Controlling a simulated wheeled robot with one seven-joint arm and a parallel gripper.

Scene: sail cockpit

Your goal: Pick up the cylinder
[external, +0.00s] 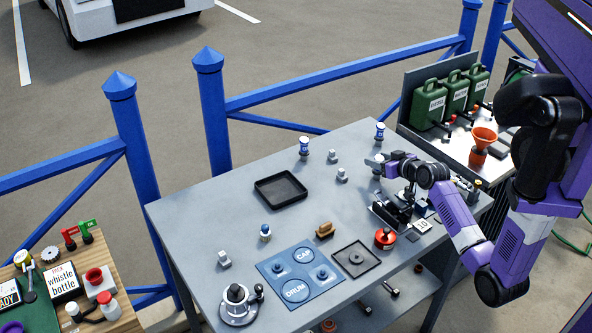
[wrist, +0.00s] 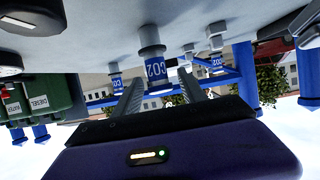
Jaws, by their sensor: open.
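Small blue-and-white cylinders stand upright on the grey table. In the wrist view, which is upside down, a blue cylinder marked CO2 (wrist: 155,70) shows between my fingertips, apparently ahead of them. Two more show, to its left (wrist: 115,82) and right (wrist: 217,62). In the external view one cylinder (external: 377,170) is at my gripper (external: 376,161), partly hidden by it. Others stand at the back edge (external: 380,132), back left (external: 304,147) and mid-table (external: 265,232). My gripper, seen also in the wrist view (wrist: 160,77), is open and empty, low over the table's right part.
The grey table (external: 190,222) holds an empty black tray (external: 281,189), a blue CAP/DRUM mat (external: 300,277), a red round part (external: 385,238) and a black fixture (external: 398,208) close below my arm. Green cans (external: 429,104) and an orange funnel (external: 484,139) stand beyond, right.

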